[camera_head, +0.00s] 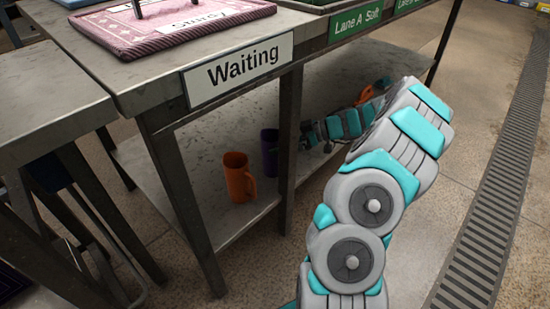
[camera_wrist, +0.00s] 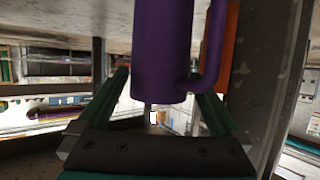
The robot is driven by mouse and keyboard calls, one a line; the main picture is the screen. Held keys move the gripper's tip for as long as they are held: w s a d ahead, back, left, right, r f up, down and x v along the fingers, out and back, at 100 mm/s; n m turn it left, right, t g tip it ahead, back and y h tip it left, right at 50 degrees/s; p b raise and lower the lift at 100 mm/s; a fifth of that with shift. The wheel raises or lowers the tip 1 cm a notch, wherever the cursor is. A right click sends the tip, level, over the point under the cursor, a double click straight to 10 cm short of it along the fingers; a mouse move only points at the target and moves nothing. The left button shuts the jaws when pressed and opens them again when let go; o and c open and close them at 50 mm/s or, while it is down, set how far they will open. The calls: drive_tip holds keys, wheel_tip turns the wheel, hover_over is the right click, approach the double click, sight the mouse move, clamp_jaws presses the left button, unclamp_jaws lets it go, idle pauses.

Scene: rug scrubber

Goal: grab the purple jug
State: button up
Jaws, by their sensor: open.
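The purple jug (camera_head: 269,153) stands on the lower shelf under the table, partly hidden by a table leg. In the wrist view the purple jug (camera_wrist: 162,50) appears upside down, large and central, with its handle to the right. My gripper (camera_head: 308,134) reaches in over the lower shelf from the right, close to the jug, its fingers largely hidden by the leg. In the wrist view my gripper (camera_wrist: 160,82) is open, with one green finger on each side of the jug. I cannot tell whether either finger touches it.
An orange jug (camera_head: 237,178) stands on the shelf left of the purple one. A table leg (camera_head: 290,140) rises between my gripper and the jugs in the head view. The "Waiting" sign (camera_head: 238,70) marks the tabletop edge above. A floor grate (camera_head: 490,200) runs along the right.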

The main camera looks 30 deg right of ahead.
drive_tip(key=shift+x, duration=1)
clamp_jaws()
